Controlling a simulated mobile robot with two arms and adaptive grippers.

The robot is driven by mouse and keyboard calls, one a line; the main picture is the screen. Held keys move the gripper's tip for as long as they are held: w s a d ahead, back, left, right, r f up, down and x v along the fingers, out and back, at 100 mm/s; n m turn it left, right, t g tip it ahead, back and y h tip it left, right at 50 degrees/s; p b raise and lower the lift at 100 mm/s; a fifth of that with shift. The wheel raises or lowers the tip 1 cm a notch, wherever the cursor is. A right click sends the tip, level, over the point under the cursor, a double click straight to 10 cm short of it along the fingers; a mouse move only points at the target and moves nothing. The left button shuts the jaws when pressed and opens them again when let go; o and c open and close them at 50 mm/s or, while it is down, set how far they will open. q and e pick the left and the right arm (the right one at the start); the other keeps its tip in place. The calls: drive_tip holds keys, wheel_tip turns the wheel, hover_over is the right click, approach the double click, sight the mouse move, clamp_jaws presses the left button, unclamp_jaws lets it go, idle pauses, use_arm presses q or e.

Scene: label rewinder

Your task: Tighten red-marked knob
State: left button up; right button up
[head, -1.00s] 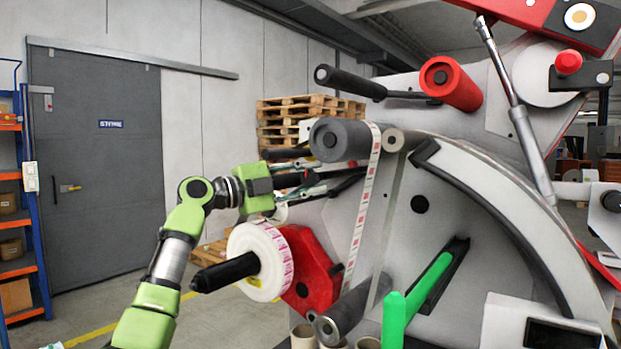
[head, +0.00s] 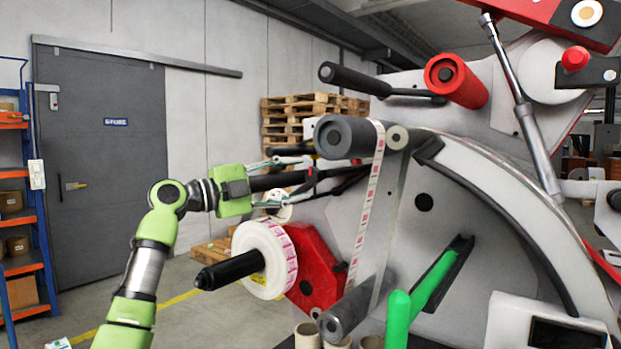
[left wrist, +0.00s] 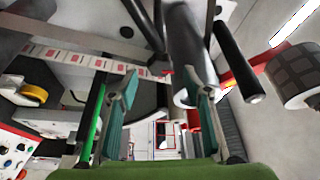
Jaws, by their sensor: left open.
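My left gripper (head: 308,178) reaches in from the left at mid-height, with its two thin fingers spread apart. A black bar (head: 272,183) shows between the fingers, with a small red mark (head: 311,177) near its far end. I cannot tell for sure whether this is the red-marked knob, nor whether the fingers touch it. In the left wrist view the gripper (left wrist: 160,88) has its teal finger pads apart, and a dark cylinder (left wrist: 188,45) lies beyond, near the right finger. My right gripper is not in view.
A white label roll (head: 262,255) on a black spindle (head: 230,270) sits just below the gripper. A grey roller (head: 342,137) and label strip (head: 370,200) are to its right. A red cylinder (head: 456,82) and green handle (head: 398,318) are on the machine. Free space lies left, before the door (head: 100,150).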

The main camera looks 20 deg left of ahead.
use_arm(q)
drive_tip(key=v, duration=0.6)
drive_tip(key=shift+s, duration=0.2)
drive_tip(key=shift+a, duration=0.1)
